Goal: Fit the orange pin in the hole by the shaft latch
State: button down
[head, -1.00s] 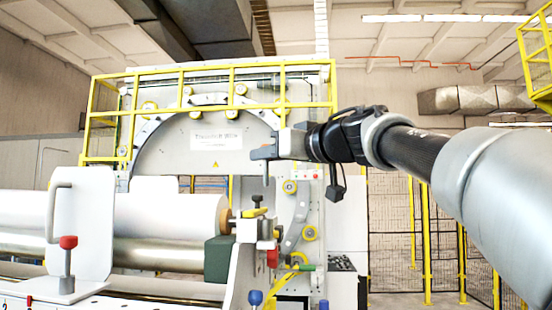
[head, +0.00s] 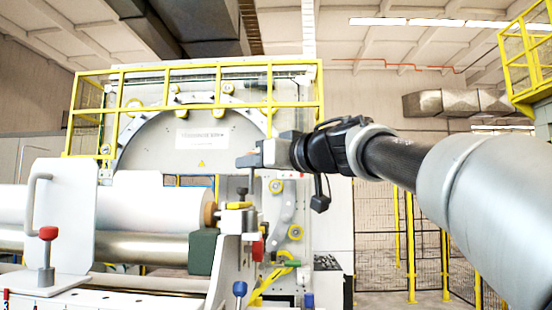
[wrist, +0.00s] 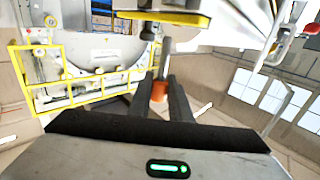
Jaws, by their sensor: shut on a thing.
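My gripper (head: 250,160) is shut on the orange pin, in front of the large machine and just above the shaft latch. In the wrist view the pin's orange part (wrist: 159,90) sits between the two dark fingers, and a grey shank (wrist: 167,62) extends past them. In the head view the pin's grey shank (head: 251,178) points down from the fingers, apparently upright. The shaft latch (head: 238,206), with a yellow handle and dark knob, stands close below at the end of the roll's shaft. The hole by it cannot be made out.
A white roll (head: 150,215) lies to the left, behind a white plate (head: 66,215) with a red-topped knob (head: 48,233). Yellow railing (head: 200,72) runs along the machine's top. Wire fencing (head: 375,235) stands at the right.

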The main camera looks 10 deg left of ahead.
jog(key=shift+f+b, duration=0.4)
jog(key=shift+f, duration=0.6)
jog(key=shift+p, duration=1.6)
dwell(0.7)
jog(key=shift+f+b, duration=1.4)
jog(key=shift+f, duration=1.2)
jog(key=c, duration=1.5)
grip_release()
jog(key=shift+c, duration=0.2)
jog(key=v, duration=1.7)
jog(key=shift+s, duration=0.25)
jog(key=shift+w+d+r, duration=0.1)
jog(key=shift+d+r, duration=0.05)
